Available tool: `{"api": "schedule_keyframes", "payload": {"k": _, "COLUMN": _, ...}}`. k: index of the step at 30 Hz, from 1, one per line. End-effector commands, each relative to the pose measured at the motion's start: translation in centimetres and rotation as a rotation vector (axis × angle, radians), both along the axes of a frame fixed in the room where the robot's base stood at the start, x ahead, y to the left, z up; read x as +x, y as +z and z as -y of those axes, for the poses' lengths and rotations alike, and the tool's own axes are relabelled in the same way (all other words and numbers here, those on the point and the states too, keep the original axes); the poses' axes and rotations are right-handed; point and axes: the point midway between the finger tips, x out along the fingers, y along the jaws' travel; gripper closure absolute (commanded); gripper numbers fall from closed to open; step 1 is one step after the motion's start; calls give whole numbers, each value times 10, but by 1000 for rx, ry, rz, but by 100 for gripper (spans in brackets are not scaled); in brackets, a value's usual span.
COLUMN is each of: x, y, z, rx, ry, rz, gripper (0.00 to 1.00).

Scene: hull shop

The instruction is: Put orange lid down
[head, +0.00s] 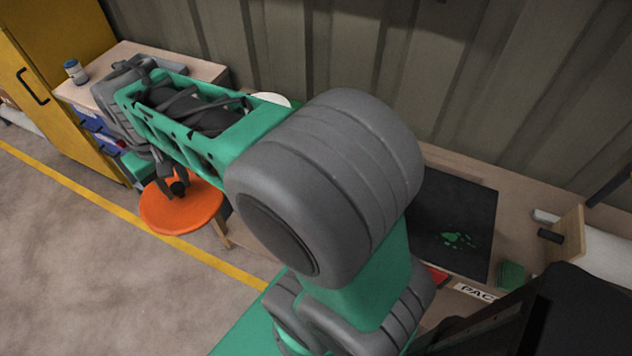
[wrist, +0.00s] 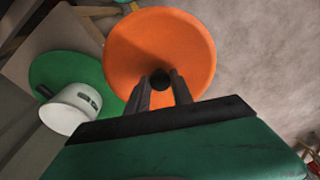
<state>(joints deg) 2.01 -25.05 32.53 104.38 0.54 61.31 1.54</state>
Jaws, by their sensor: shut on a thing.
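The orange lid (head: 176,212) is a round disc with a dark knob in its middle. My gripper (head: 174,186) is shut on the knob and holds the lid at the left in the head view, where it overlaps the front edge of a wooden surface. In the wrist view the lid (wrist: 158,45) fills the upper middle, with the two fingers of my gripper (wrist: 163,88) on either side of the black knob. I cannot tell whether the lid touches anything beneath it.
In the wrist view a white pot (wrist: 68,110) with a dark handle stands at the left by a green disc (wrist: 52,69). In the head view a small jar (head: 75,71) stands at the far left, beside a yellow cabinet (head: 48,75). A black mat (head: 455,215) lies at right.

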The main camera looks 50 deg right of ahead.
Motion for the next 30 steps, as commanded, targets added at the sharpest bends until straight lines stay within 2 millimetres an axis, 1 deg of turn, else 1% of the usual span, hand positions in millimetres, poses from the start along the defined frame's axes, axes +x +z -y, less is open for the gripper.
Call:
{"api": "schedule_keyframes", "payload": {"k": 1, "x": -1, "y": -7, "z": 14, "rx": 0, "ry": -58, "rz": -1, "gripper": 100}}
{"api": "schedule_keyframes", "payload": {"k": 2, "x": -2, "y": -10, "z": 24, "rx": -1, "ry": -103, "rz": -2, "gripper": 100}}
{"api": "schedule_keyframes", "payload": {"k": 5, "x": -10, "y": -20, "z": 68, "rx": 0, "ry": -294, "rz": -5, "gripper": 100}}
{"api": "schedule_keyframes", "payload": {"k": 6, "x": -16, "y": -24, "z": 88, "rx": -1, "ry": -384, "rz": -5, "gripper": 100}}
{"api": "schedule_keyframes", "payload": {"k": 8, "x": -27, "y": -31, "z": 118, "rx": 1, "ry": -528, "rz": -6, "gripper": 100}}
{"api": "schedule_keyframes", "payload": {"k": 9, "x": -36, "y": -35, "z": 140, "rx": 0, "ry": -630, "rz": -6, "gripper": 100}}
{"api": "schedule_keyframes", "payload": {"k": 11, "x": -53, "y": -43, "z": 171, "rx": 1, "ry": -790, "rz": -7, "gripper": 100}}
{"api": "schedule_keyframes", "payload": {"k": 12, "x": -67, "y": -48, "z": 192, "rx": 1, "ry": -903, "rz": -8, "gripper": 100}}
{"api": "schedule_keyframes", "payload": {"k": 14, "x": -91, "y": -56, "z": 223, "rx": 2, "ry": -1076, "rz": -8, "gripper": 100}}
{"api": "schedule_keyframes", "payload": {"k": 15, "x": -108, "y": -61, "z": 241, "rx": 2, "ry": -1191, "rz": -7, "gripper": 100}}
{"api": "schedule_keyframes", "payload": {"k": 17, "x": -136, "y": -68, "z": 266, "rx": 2, "ry": -1362, "rz": -7, "gripper": 100}}
{"api": "schedule_keyframes", "payload": {"k": 18, "x": -156, "y": -72, "z": 280, "rx": 2, "ry": -1471, "rz": -6, "gripper": 100}}
{"api": "schedule_keyframes", "payload": {"k": 20, "x": -184, "y": -78, "z": 298, "rx": 2, "ry": -1625, "rz": -4, "gripper": 100}}
{"api": "schedule_keyframes", "payload": {"k": 21, "x": -201, "y": -81, "z": 308, "rx": 2, "ry": -1715, "rz": -3, "gripper": 100}}
{"api": "schedule_keyframes", "payload": {"k": 24, "x": -236, "y": -86, "z": 323, "rx": 1, "ry": -1895, "rz": 0, "gripper": 100}}
{"api": "schedule_keyframes", "payload": {"k": 27, "x": -257, "y": -89, "z": 330, "rx": 1, "ry": -2000, "rz": 2, "gripper": 100}}
{"api": "schedule_keyframes", "payload": {"k": 30, "x": -268, "y": -91, "z": 337, "rx": 2, "ry": -2045, "rz": 1, "gripper": 100}}
